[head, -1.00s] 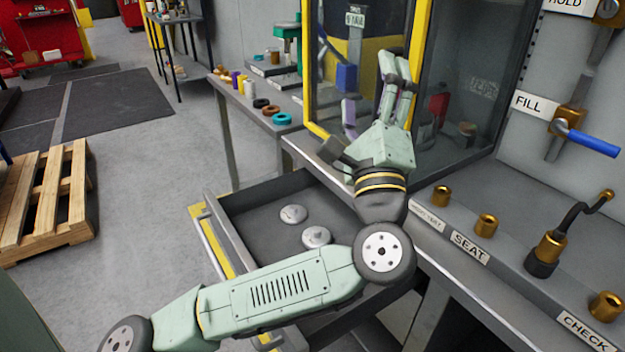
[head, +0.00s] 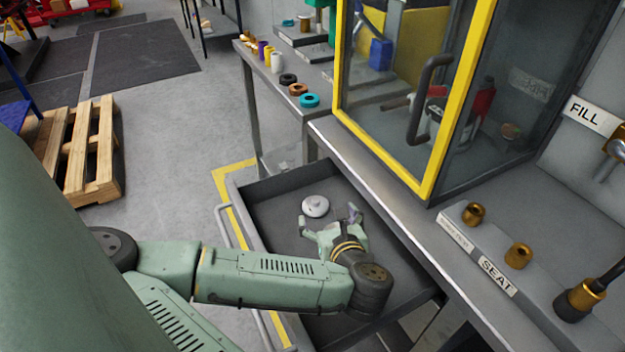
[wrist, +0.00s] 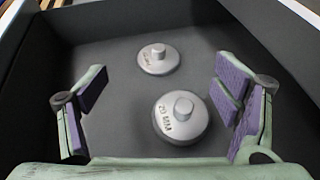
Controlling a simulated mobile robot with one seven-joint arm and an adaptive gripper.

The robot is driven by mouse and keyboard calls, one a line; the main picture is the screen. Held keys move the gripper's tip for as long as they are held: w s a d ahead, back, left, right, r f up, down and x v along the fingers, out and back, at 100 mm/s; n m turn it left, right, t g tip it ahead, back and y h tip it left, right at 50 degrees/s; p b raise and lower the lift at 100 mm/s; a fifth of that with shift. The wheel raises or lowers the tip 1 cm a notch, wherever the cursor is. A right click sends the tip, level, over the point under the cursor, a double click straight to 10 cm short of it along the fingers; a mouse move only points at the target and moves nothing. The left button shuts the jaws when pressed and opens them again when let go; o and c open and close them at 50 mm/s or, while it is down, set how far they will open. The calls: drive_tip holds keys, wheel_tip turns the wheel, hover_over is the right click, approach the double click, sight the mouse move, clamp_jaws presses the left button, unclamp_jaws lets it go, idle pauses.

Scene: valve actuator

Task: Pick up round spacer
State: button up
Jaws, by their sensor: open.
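Two round grey spacers with a knob on top lie in an open drawer (head: 277,215). In the wrist view, the nearer spacer (wrist: 183,122) reads "20 MM" and lies between my finger pads, towards my palm. The farther spacer (wrist: 158,60) lies beyond it; its lettering is too small to read. In the head view, one spacer (head: 315,206) shows just past my fingertips; my gripper hides the other. My gripper (head: 328,216) is over the drawer with its fingers spread and empty. Its purple pads (wrist: 162,88) stand apart on both sides of the near spacer.
The drawer walls surround my gripper. A glass cabinet with a yellow frame (head: 455,110) and a dark handle (head: 418,105) stands behind on the counter. Brass fittings (head: 518,256) line the bench at right. A side table holds coloured rings (head: 309,100). A pallet (head: 85,155) lies at left.

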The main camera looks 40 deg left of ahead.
sight(316, 199)
drive_tip(key=b, duration=0.1)
drive_tip(key=f+b, duration=0.1)
drive_tip(key=shift+w+a+f+b, duration=0.15)
drive_tip(key=shift+a+b, duration=0.15)
drive_tip(key=shift+b, duration=0.1)
drive_tip(key=b+x, duration=0.1)
drive_tip(key=b, duration=0.4)
drive_tip(key=shift+w+a, duration=0.2)
drive_tip(key=shift+r+b+x, duration=0.2)
drive_tip(key=shift+b+x, duration=0.85)
drive_tip(key=shift+x, duration=0.3)
drive_tip(key=shift+p+x, duration=0.65)
drive_tip(key=shift+x, duration=2)
drive_tip(key=shift+f, duration=0.15)
drive_tip(key=c, duration=1.8)
